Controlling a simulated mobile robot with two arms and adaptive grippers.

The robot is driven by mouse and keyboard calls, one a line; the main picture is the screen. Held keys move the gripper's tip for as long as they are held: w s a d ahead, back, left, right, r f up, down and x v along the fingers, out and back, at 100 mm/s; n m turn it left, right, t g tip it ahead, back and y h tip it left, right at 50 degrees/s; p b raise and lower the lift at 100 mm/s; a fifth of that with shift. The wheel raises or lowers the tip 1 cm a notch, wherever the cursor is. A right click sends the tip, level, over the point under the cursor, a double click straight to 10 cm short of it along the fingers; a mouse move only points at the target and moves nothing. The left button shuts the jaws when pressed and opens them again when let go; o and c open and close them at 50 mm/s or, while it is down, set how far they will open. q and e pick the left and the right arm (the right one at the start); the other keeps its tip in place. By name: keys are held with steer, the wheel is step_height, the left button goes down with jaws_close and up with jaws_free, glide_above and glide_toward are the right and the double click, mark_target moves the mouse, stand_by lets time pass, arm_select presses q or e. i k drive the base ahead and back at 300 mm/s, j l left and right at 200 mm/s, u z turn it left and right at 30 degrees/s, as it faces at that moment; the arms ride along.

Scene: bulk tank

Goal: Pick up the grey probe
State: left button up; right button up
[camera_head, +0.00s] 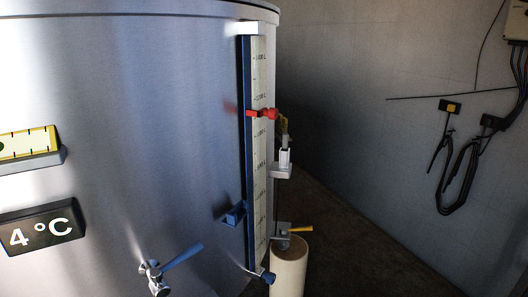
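A small light-grey upright piece (285,157) stands in a pale bracket (281,172) at the right edge of the steel tank (150,110). A dark and yellowish part (284,126) rises just above it. This looks like the grey probe in its holder, but it is too small to be sure. Its lower end is hidden by the bracket. Neither of my grippers is in view.
A level scale (259,150) with a red slider (261,113) runs down the tank beside the bracket. A blue-handled valve (158,272) sticks out low on the tank. A cream cylinder (289,268) stands below the bracket. Black cables (455,180) hang on the right wall.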

mark_target(285, 136)
steer(key=i+l+u, duration=0.15)
steer(key=u, duration=0.35)
steer(key=i+l+u, duration=0.1)
steer(key=l+u, duration=0.55)
steer(key=u, duration=0.3)
steer(key=i, duration=0.05)
